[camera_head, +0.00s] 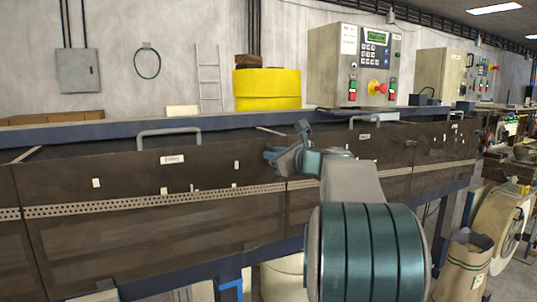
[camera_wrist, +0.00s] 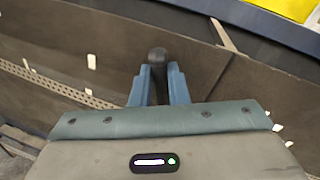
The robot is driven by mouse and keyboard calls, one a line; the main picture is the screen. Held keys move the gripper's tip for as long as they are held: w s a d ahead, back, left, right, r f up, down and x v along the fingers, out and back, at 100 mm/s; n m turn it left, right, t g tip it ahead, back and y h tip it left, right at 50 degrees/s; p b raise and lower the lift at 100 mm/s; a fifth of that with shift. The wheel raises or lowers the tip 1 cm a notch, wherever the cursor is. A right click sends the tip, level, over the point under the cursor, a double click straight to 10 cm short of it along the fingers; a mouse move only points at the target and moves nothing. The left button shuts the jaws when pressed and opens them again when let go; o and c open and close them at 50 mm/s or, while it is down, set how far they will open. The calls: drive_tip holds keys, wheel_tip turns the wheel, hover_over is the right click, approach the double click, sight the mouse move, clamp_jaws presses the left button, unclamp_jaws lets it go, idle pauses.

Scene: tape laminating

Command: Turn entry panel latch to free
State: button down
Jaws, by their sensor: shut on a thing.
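The brown entry panel (camera_head: 110,180) is upright on the front of the long machine, with a small white label and a grey bar handle (camera_head: 168,134) at its top. The latch (camera_wrist: 157,56) is a dark, rounded knob near the panel's right end. In the wrist view it stands between the blue fingers of my gripper (camera_wrist: 158,72), which is shut on it. In the head view my gripper (camera_head: 283,156) is against the panel front and hides most of the latch. I cannot tell how far the latch is turned.
A blue rail (camera_head: 100,132) runs along the machine top. A perforated strip (camera_head: 120,207) crosses the panels. A yellow drum (camera_head: 267,90) and a control box (camera_head: 354,66) stand behind. A pale bar (camera_wrist: 223,35) leans near the latch. More brown panels continue right.

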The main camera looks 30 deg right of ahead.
drive_tip(key=shift+d+f+m+t+p, duration=0.1)
drive_tip(key=shift+d+m+t+p, duration=0.2)
drive_tip(key=shift+m, duration=0.6)
drive_tip(key=shift+d+f+m+t+p, duration=0.1)
drive_tip(key=shift+d+m, duration=0.3)
drive_tip(key=shift+m, duration=0.5)
drive_tip(key=c, duration=1.4)
unclamp_jaws()
drive_tip(key=shift+w, duration=0.15)
drive_tip(key=shift+c, duration=0.2)
drive_tip(key=shift+r, duration=0.1)
drive_tip(key=b+v, duration=0.3)
drive_tip(key=v, duration=1.1)
